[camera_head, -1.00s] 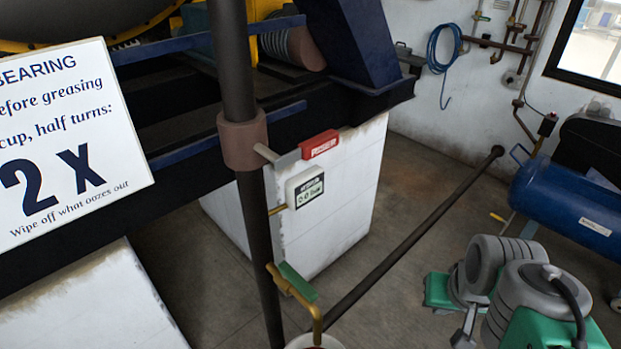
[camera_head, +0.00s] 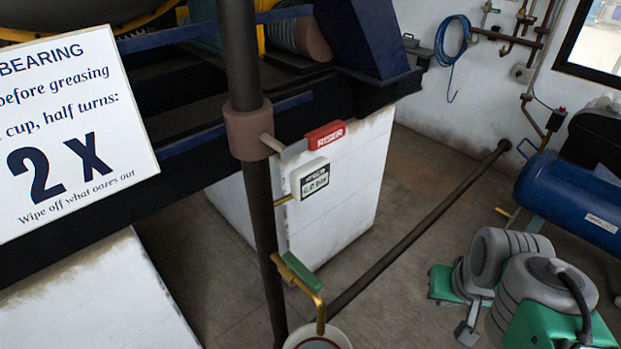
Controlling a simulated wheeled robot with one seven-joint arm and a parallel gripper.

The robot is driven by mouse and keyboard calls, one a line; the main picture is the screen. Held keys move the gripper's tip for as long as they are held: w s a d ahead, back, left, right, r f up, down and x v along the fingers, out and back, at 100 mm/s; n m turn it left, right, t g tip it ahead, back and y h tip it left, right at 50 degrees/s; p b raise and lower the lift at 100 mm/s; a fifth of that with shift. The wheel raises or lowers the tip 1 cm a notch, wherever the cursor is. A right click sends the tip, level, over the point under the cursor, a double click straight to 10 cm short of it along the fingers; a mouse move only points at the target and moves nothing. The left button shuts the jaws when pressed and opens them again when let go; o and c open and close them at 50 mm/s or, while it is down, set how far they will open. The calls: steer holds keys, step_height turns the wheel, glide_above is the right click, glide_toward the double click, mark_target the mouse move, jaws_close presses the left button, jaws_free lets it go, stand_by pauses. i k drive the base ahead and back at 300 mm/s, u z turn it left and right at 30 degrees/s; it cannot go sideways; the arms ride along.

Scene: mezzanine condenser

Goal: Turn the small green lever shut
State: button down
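The small green lever (camera_head: 302,271) sits on a brass tap with a bent spout (camera_head: 320,315), low on the dark vertical riser pipe (camera_head: 259,205). The lever slants down to the right, roughly in line with the tap body. The spout points down into a white bucket (camera_head: 341,338) at the bottom edge, which is cut off by the frame. My gripper (camera_head: 488,305) is at the lower right, well apart from the lever; its fingers are partly hidden and too unclear to judge.
A red-handled RISER valve (camera_head: 326,135) and a digital gauge (camera_head: 314,180) are on the riser above the lever. A BEARING sign (camera_head: 75,130) fills the left. A long dark pipe (camera_head: 425,225) crosses the floor. A blue tank (camera_head: 572,200) stands right.

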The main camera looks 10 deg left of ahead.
mark_target(292, 262)
steer(key=u, duration=0.6)
steer(key=i, duration=0.15)
steer(key=u, duration=0.7)
